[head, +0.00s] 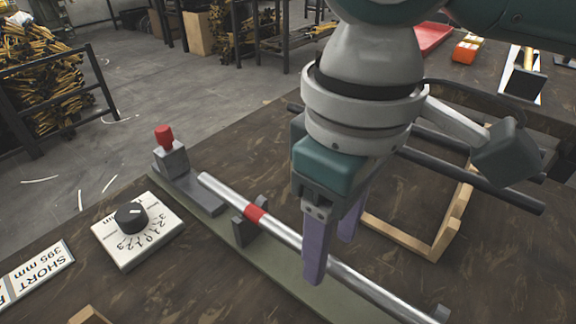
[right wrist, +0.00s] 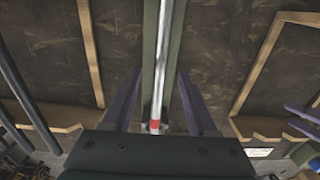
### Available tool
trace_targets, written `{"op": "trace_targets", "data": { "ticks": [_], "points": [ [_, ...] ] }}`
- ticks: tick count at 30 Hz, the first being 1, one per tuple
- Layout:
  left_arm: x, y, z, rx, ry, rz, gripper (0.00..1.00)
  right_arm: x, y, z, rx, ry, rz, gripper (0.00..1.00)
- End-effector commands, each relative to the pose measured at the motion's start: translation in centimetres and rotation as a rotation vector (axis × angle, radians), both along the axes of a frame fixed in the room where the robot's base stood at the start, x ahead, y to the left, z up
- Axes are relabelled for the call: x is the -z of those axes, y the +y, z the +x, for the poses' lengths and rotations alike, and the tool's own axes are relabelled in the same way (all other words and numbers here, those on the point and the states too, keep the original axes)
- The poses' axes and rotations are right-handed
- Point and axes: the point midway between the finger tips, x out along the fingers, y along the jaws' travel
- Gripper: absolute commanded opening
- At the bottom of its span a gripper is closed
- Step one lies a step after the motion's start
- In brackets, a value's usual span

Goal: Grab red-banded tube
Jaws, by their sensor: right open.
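The red-banded tube (head: 340,268) is a long silvery rod lying in dark notched supports along a narrow grey-green base. Its red band (head: 255,213) is near the far-left support. My right gripper (head: 331,258) is open, pointing down over the tube, to the right of the band in the head view. In the right wrist view the tube (right wrist: 165,50) runs between the two spread purple fingers (right wrist: 160,75), with the band near the palm. I cannot tell whether a finger touches it. Purple fingers, apparently of my left gripper (right wrist: 304,119), show at the right edge of the right wrist view.
A red-knobbed clamp block (head: 172,160) stands at the base's far end. A dial box (head: 137,230) and a "SHORT 395 mm" sign (head: 40,268) lie left. A wooden rack (head: 430,247) with dark bars (head: 475,182) is close on the right. A red tray (head: 432,38) lies behind.

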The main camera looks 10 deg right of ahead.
Motion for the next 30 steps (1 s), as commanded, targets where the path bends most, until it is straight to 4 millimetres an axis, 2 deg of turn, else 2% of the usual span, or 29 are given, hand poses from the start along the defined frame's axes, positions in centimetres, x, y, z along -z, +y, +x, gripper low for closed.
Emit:
{"op": "trace_targets", "data": {
  "ticks": [1,3,11,27,30],
  "points": [
    [0.51,0.02,-0.01,0.001,0.0,0.0,0.59,1.02,-0.03,-0.05,0.001,0.001,-0.002,0.59],
    [0.65,0.04,-0.02,0.002,0.001,0.002,0.59,1.62,0.0,-0.05,0.0,0.001,-0.001,0.59],
    [0.6,0.21,-0.03,0.005,0.001,0.008,0.59,1.82,0.01,-0.07,-0.001,-0.001,-0.001,0.59],
    [0.63,0.22,-0.04,0.006,0.001,0.008,0.59,1.78,0.01,-0.05,-0.001,-0.001,0.0,0.0],
    [0.63,0.19,-0.04,0.004,0.001,0.007,0.59,1.78,0.01,-0.04,-0.001,-0.001,0.0,0.0]
  ]
}}
